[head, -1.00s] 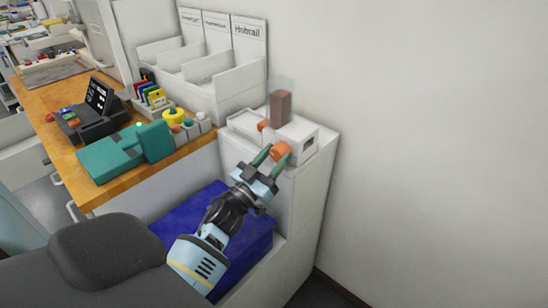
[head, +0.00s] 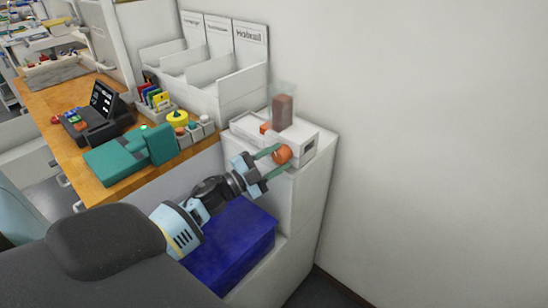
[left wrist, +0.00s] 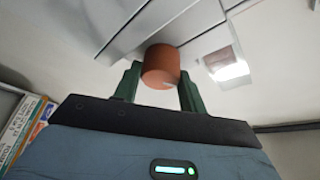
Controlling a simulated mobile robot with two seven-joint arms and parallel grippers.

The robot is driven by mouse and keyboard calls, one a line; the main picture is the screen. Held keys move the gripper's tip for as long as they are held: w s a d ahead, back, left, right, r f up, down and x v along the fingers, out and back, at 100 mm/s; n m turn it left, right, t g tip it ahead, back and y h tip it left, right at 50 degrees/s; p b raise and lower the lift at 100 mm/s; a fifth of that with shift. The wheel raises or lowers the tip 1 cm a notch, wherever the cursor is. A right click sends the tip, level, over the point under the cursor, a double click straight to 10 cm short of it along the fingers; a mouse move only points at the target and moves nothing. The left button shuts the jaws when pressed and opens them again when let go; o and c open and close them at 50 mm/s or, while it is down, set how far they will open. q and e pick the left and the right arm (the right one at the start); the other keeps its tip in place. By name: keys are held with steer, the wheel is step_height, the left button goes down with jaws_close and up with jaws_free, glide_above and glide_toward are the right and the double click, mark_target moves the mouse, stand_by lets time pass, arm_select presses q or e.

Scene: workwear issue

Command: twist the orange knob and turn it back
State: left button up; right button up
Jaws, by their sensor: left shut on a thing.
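The orange knob (head: 281,154) sticks out from the front of a white box-shaped device (head: 308,146) on top of a white cabinet. My left gripper (head: 279,156) reaches it from the left, with its green fingers on either side of the knob. In the left wrist view, the knob (left wrist: 161,66) sits between the two fingertips (left wrist: 159,82), and the gripper is shut on it. A brown block-like thing (head: 282,112) in a clear holder stands on the device. My right gripper is not in view.
A second small orange part (head: 264,128) shows at the device's left. A blue box (head: 230,250) lies below my left arm. A wooden counter (head: 85,195) with a teal object (head: 125,158) and white racks (head: 240,85) stand to the left. A bare wall is at right.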

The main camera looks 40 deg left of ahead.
arm_select(q)
steer(key=m, duration=0.2)
steer(key=m+g+p, duration=0.1)
steer(key=shift+r+m+g+h, duration=0.2)
steer(key=shift+m+g+h, duration=0.1)
steer(key=shift+m, duration=0.1)
steer(key=shift+f+m+g+p, duration=0.1)
steer(key=shift+m+g+p, duration=0.3)
steer(key=shift+m, duration=0.6)
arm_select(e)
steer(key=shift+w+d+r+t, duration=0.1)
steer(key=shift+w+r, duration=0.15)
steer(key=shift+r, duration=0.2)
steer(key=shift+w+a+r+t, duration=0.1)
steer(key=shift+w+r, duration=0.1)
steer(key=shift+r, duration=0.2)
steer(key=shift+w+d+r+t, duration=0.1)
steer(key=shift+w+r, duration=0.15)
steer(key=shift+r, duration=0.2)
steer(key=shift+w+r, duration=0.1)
arm_select(q)
steer(key=o, duration=1)
steer(key=shift+c, duration=0.2)
steer(key=shift+f, duration=0.1)
